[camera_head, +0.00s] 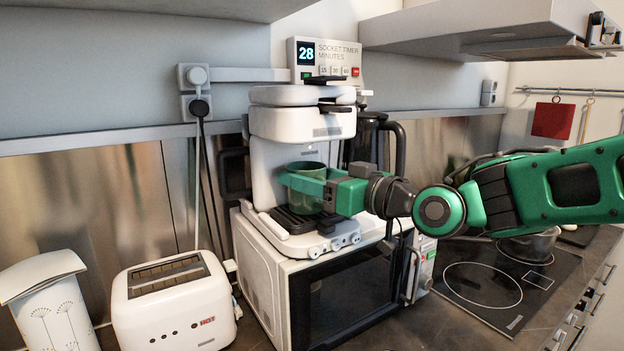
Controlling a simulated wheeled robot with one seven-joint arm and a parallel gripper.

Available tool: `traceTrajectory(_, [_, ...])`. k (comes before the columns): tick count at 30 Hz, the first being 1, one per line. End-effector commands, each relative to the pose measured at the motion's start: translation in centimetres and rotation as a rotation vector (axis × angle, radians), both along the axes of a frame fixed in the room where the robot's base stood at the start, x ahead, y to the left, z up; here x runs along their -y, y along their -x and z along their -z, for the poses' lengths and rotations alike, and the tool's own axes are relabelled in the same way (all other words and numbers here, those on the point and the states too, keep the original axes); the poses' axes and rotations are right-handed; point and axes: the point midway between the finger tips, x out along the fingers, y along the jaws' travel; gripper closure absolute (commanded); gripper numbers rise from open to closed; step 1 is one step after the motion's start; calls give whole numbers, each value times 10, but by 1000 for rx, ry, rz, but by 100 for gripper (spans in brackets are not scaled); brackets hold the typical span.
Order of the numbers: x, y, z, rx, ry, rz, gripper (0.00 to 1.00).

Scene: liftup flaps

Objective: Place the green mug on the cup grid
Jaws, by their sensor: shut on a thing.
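The green mug (307,171) is upright in the bay of a white coffee machine (296,124), at or just above its dark cup grid (294,221). I cannot tell whether its base touches the grid, because my green gripper (312,187) covers part of it. My gripper reaches in from the right and is shut on the mug, with its fingers around the body. The right part of the grid is hidden behind the gripper.
The coffee machine stands on a white microwave (262,280). A white toaster (170,309) is to the left. A dark jug (366,140) is close behind my gripper. A timer box (325,60) is above, and a hob (490,285) lies right.

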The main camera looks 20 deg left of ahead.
Motion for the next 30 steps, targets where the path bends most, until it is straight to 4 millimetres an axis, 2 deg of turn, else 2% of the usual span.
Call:
traceTrajectory(4, [0, 0, 1, 0, -1, 0, 71])
traceTrajectory(5, [0, 0, 2, -1, 0, 1, 36])
traceTrajectory(6, [1, -1, 1, -1, 0, 1, 26])
traceTrajectory(7, [1, -1, 1, 0, 0, 1, 22])
traceTrajectory(17, [1, -1, -1, 1, 1, 2, 22])
traceTrajectory(19, [6, 1, -1, 1, 1, 3, 22])
traceTrajectory(23, [22, 8, 0, 0, 2, 5, 22])
traceTrajectory(30, [66, 28, 0, -1, 1, 7, 22])
